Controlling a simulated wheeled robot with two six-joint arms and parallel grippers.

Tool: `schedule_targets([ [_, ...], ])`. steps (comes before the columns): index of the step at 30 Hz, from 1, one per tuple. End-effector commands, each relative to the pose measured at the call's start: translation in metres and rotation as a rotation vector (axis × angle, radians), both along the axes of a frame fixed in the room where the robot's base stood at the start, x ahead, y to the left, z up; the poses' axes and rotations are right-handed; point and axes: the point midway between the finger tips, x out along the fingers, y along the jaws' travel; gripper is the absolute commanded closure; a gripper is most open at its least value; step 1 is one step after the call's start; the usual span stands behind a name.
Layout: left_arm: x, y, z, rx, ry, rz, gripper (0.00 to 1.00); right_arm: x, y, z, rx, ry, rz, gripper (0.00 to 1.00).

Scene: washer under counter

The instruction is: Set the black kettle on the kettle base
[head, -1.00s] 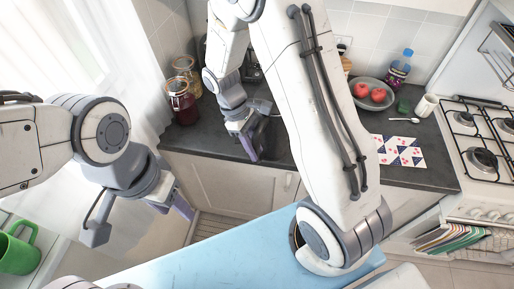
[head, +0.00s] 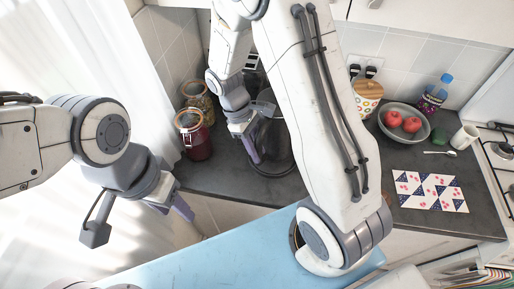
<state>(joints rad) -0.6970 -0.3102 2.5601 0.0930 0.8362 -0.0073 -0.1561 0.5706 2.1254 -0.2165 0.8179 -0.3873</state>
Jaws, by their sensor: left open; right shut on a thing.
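The black kettle (head: 273,145) is at the back of the counter, dark and partly hidden behind my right arm. My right gripper (head: 247,143) is at its left side, shut on what looks like the kettle's handle; the exact grip is hard to see. A dark round rim shows at the kettle's foot; I cannot tell whether it is the kettle base or the kettle's own bottom. My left gripper (head: 176,208) is open and empty, in front of the counter at the left, well apart from the kettle.
Two glass jars (head: 193,136) stand left of the kettle. Right of my arm are a patterned canister (head: 368,101), a grey bowl (head: 386,129) with red fruit, a bottle (head: 433,97), a mug (head: 464,137) and a patterned cloth (head: 429,191). The stove is at the far right.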

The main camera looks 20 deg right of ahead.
Motion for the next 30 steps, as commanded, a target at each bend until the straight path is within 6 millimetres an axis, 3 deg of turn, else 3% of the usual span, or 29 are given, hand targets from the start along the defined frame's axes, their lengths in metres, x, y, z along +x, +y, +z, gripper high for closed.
schedule_targets([
  [15,0.0,0.0,-0.043,0.0,0.001,0.007,0.5,0.001,0.001,-0.045,0.0,-0.003,0.002,1.0],
  [30,0.0,0.0,-0.045,0.0,0.001,0.008,0.5,0.001,0.001,-0.048,-0.001,-0.003,0.001,1.0],
])
